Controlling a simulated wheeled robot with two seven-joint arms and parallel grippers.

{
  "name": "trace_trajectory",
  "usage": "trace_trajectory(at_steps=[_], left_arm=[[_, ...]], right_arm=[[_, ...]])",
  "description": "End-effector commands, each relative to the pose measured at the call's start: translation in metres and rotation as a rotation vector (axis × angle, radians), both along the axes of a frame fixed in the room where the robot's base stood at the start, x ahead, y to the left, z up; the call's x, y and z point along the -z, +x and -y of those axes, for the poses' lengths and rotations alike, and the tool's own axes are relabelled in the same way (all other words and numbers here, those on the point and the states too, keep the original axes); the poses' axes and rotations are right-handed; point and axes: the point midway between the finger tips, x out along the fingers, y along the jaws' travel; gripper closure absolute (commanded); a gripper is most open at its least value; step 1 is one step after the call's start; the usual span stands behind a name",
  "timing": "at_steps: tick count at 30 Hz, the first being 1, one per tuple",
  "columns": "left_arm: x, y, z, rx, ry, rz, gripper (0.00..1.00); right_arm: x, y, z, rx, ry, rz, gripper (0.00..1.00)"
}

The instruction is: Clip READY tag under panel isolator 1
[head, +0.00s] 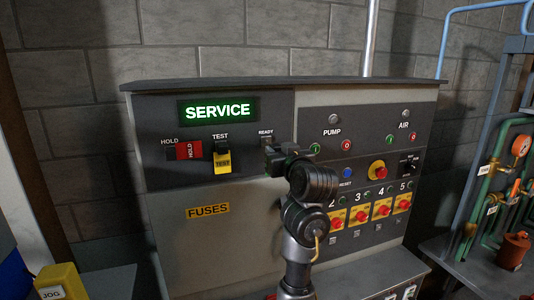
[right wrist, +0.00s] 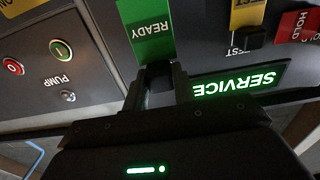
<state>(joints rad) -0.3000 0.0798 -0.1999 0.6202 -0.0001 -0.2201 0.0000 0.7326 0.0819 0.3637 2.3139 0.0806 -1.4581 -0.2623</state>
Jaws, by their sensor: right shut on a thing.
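The green READY tag (right wrist: 148,30) shows upside down in the right wrist view. My right gripper (right wrist: 158,85) is shut on the dark clip end of this tag, at the panel's READY place; in the head view the gripper (head: 273,158) hides most of the tag. Isolators 2 (head: 337,220), 3, 4 and 5 (head: 402,203) show as yellow plates with red knobs on the panel's lower right. Isolator 1 is hidden behind my right arm in the head view. My left gripper is not in view.
A red HOLD tag (head: 188,150) and a yellow TEST tag (head: 222,162) hang left of my gripper, under the lit SERVICE display (head: 217,110). PUMP and AIR buttons and a red emergency knob (head: 377,171) lie to the right. A yellow JOG box (head: 62,280) is at lower left.

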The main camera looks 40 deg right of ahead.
Motion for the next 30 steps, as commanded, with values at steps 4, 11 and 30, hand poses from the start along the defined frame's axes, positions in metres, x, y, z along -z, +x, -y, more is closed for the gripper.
trace_trajectory(at_steps=[4,11,30], left_arm=[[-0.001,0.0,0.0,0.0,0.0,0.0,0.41],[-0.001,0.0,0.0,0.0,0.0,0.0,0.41],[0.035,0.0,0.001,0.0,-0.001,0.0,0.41]], right_arm=[[0.0,-0.003,-0.001,0.0,0.0,0.0,1.0],[0.0,-0.003,-0.001,0.0,0.0,0.0,1.0],[0.113,0.006,-0.062,-0.087,-0.001,-0.008,1.0]])
